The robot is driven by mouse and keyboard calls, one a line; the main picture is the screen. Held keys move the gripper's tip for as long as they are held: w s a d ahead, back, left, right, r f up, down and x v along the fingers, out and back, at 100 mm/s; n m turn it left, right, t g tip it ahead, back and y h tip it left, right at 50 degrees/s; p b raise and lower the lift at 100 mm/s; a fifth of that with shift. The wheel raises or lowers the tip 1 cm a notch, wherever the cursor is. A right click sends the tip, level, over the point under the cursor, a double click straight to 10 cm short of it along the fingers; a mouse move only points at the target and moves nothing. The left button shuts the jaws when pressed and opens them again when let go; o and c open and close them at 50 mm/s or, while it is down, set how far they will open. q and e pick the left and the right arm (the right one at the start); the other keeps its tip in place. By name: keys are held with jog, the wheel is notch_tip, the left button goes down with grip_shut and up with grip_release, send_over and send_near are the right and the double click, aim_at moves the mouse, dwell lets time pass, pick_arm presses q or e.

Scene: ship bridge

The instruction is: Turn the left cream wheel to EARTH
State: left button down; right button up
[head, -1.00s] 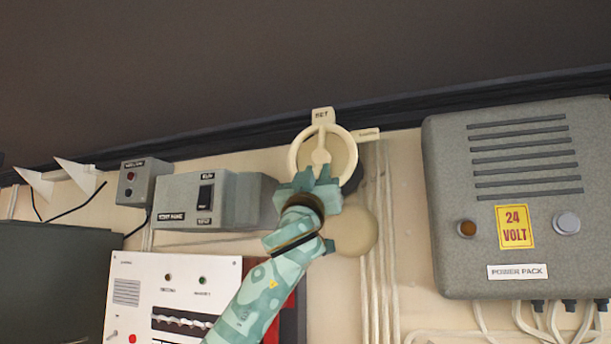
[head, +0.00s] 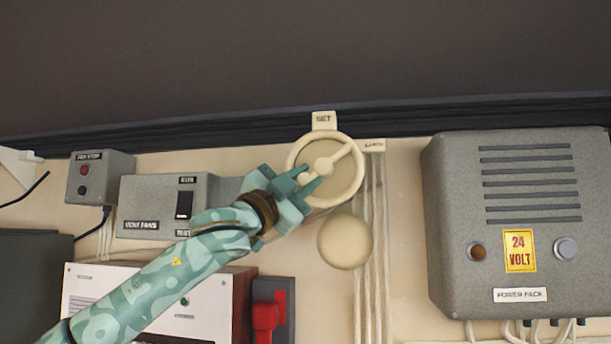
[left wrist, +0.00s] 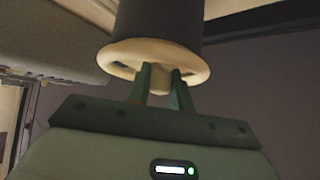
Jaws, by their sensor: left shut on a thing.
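The cream wheel (head: 323,167) is on the wall at the upper middle of the head view. Its crossbar slants from lower left to upper right, its upper end near the EARTH label (head: 373,146) at the right. The SET label (head: 323,119) is above the rim. My left gripper (head: 303,184) comes in from the lower left and is shut on the lower-left part of the wheel, partly hiding it. In the left wrist view the fingers (left wrist: 160,88) reach up to the underside of the wheel (left wrist: 165,52). My right gripper is out of view.
A round cream knob or dome (head: 344,241) sits just below the wheel, with vertical cables beside it. A grey vent fans box (head: 150,207) is at the left, a red switch (head: 266,318) below, and a large grey power pack (head: 520,260) at the right.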

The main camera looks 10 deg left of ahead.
pick_arm(q)
jog(key=shift+s+a+r+m+g+h, duration=0.15)
jog(key=shift+a+r+m+g+h, duration=0.15)
jog(key=shift+r+m+g, duration=0.5)
jog(key=shift+f, duration=0.25)
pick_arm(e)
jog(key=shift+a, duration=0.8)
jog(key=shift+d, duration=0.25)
pick_arm(q)
jog(key=c, duration=1.3)
grip_release()
jog(key=shift+o, duration=0.2)
jog(key=shift+d+f, duration=0.1)
jog(key=shift+f, duration=0.05)
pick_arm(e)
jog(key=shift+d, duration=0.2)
